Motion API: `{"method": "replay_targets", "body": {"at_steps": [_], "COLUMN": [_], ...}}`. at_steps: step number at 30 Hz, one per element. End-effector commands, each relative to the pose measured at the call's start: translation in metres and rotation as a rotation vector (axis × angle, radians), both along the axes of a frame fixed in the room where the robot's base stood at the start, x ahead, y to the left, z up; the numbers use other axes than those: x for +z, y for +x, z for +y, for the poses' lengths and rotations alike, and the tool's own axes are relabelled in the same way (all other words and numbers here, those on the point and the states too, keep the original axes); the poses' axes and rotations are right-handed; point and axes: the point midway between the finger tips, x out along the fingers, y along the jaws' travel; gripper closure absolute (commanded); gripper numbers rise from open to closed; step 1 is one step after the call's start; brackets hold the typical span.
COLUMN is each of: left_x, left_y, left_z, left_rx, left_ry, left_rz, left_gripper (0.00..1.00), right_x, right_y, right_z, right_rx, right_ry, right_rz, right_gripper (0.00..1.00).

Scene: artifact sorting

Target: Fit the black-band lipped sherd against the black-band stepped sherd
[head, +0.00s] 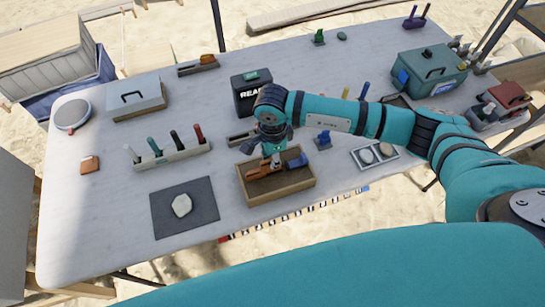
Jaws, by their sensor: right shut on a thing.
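A wooden tray (280,192) with a dark brown fill stands near the front middle of the table. An orange-brown sherd (257,172) lies in its left part. My right gripper (270,156) points down over the tray and is shut on a small sherd, mostly hidden by the fingers. The held piece is at or just beside the orange-brown sherd; I cannot tell whether they touch. The black bands, lip and step are too small to make out. My left gripper is not in view.
A blue object (297,160) sits at the tray's right end. A dark mat (162,220) with a pale stone (182,205) lies to the left. A tool rack (180,155) stands behind it. A two-dish holder (366,165) is to the right. The table's front left is clear.

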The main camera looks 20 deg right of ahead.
Motion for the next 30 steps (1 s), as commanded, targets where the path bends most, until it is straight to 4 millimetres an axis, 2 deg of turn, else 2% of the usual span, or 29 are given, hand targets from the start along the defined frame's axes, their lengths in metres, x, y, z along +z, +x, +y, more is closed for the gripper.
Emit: {"method": "replay_targets", "body": {"at_steps": [30], "left_x": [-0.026], "left_y": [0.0], "left_z": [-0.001], "left_rx": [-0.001], "left_ry": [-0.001], "left_rz": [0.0], "left_gripper": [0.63], "right_x": [-0.027], "right_y": [0.0], "right_z": [0.0], "right_rx": [-0.001], "right_ry": [0.0], "right_rz": [0.0], "right_gripper": [1.0]}}
